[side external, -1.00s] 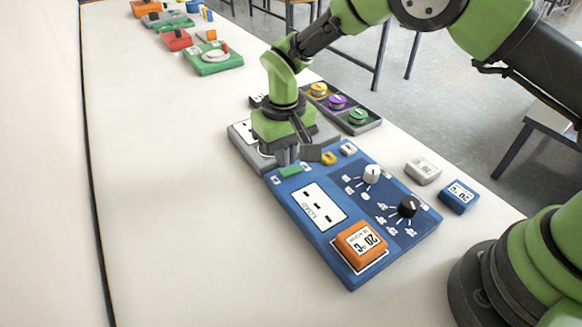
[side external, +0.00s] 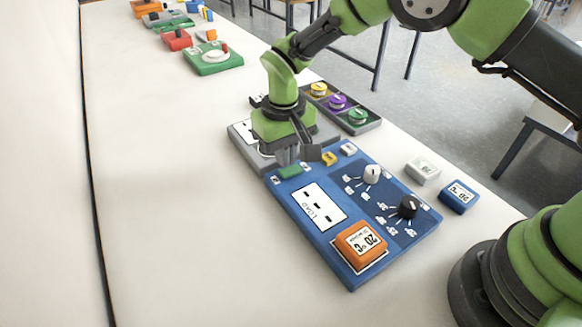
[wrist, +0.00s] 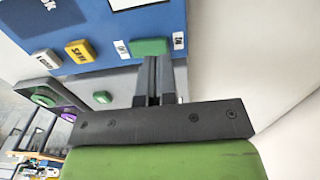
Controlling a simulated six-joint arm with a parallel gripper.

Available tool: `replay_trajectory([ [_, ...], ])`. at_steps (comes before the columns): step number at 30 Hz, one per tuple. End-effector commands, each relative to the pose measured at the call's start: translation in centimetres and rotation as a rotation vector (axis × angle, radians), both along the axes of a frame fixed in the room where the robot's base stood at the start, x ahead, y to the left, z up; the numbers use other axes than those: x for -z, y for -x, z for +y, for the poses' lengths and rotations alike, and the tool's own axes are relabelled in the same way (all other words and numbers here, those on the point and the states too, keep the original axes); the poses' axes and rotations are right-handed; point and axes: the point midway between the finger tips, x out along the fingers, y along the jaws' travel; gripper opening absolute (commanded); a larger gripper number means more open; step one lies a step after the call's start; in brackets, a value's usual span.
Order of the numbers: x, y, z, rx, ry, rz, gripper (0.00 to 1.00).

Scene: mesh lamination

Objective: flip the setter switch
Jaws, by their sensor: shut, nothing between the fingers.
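The setter is a blue panel (side external: 330,255) on the white table. Its switch appears to be the green rocker (side external: 290,172) at the panel's far left edge. In the wrist view, the green rocker (wrist: 150,47) sits between two small white labels. My gripper (side external: 287,158) is shut and empty, pointing down right beside the rocker on its far side. In the wrist view, the shut fingertips (wrist: 160,62) reach the rocker's lower edge. I cannot tell whether they touch it. The rocker's tilt is not clear.
Yellow (side external: 328,158) and white (side external: 348,149) buttons sit beside the rocker. White (side external: 372,174) and black (side external: 408,207) knobs and an orange block (side external: 361,242) are on the panel. A grey unit (side external: 243,135) lies under my gripper. The table's left side is clear.

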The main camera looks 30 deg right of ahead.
Motion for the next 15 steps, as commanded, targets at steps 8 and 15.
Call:
replay_trajectory([
  [8,0.41,0.01,0.0,0.0,0.0,0.001,0.0],
  [15,0.76,-0.01,0.0,0.0,0.0,0.0,0.0],
])
